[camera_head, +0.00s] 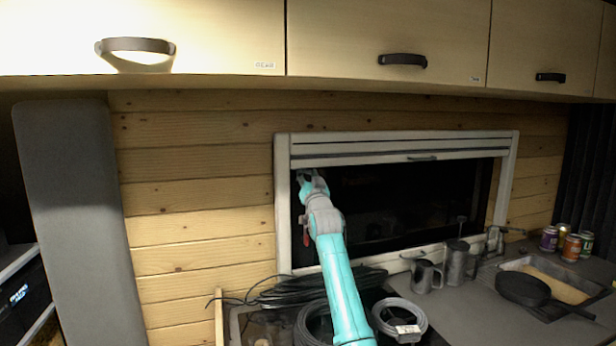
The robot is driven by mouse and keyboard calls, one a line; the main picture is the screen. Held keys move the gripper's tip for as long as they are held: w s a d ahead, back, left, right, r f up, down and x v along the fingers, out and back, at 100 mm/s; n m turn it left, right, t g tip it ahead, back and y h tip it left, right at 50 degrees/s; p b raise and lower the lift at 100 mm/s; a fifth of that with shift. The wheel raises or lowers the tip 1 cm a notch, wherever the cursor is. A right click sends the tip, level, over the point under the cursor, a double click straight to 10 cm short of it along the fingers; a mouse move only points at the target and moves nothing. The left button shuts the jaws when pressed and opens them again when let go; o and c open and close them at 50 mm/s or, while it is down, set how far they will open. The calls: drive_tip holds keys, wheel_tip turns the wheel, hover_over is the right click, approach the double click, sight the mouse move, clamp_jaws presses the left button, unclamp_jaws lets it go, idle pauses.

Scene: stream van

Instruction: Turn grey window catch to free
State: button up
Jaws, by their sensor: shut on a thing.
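The dark window (410,205) sits in a pale frame (283,215) on the plank wall. My teal and grey arm reaches up from the bottom to the window's upper left corner. My gripper (307,176) is there, right beside the left frame post, shut on the grey window catch. The catch is almost wholly hidden behind the gripper, so its angle cannot be told. A small red piece (306,228), perhaps another catch, shows lower on the window's left side, beside my arm.
Overhead cupboards (380,35) jut out above the window. Below it are coiled cables (400,318), a metal mug (426,276), a metal pot (457,265), a black pan (523,289), a sink (560,283) and several cans (572,248). A grey padded panel (75,200) stands left.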

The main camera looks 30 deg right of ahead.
drive_tip(key=shift+m+g+h, duration=0.4)
drive_tip(key=shift+m+h, duration=0.3)
drive_tip(key=shift+m, duration=0.7)
drive_tip(key=o, duration=1.2)
drive_tip(key=shift+c, duration=0.2)
drive_tip(key=v, duration=1.2)
drive_tip(key=shift+r, duration=0.1)
